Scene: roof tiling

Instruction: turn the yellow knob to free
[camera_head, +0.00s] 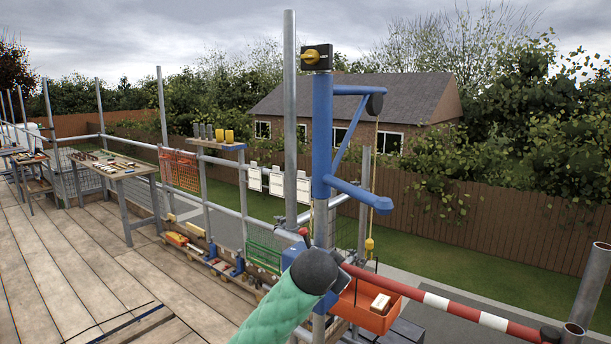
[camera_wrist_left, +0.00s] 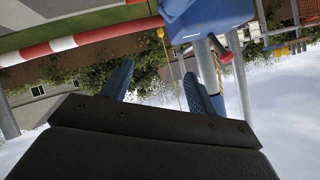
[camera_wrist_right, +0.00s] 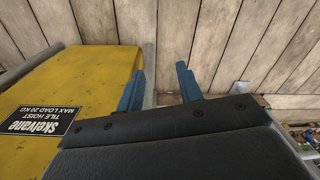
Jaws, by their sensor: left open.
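The yellow knob (camera_head: 312,57) sits on a black box (camera_head: 324,61) on top of the blue hoist post (camera_head: 322,135). Its grip looks roughly level; any marks around it are too small to read. My left arm comes up from the bottom in the head view, its dark wrist in front of the post's lower part, well below the knob. My left gripper (camera_wrist_left: 158,72) is open and empty in its wrist view, and the knob does not show there. My right gripper (camera_wrist_right: 160,70) is open and empty over the wooden deck, beside a yellow hoist panel (camera_wrist_right: 85,85); the head view does not show it.
A red and white bar (camera_head: 450,305) runs to the right of the post. A yellow hook (camera_head: 369,245) hangs above an orange tray (camera_head: 360,315). A red-tipped lever (camera_wrist_left: 225,57) shows in the left wrist view. A grey pole (camera_head: 289,120) stands left of the post.

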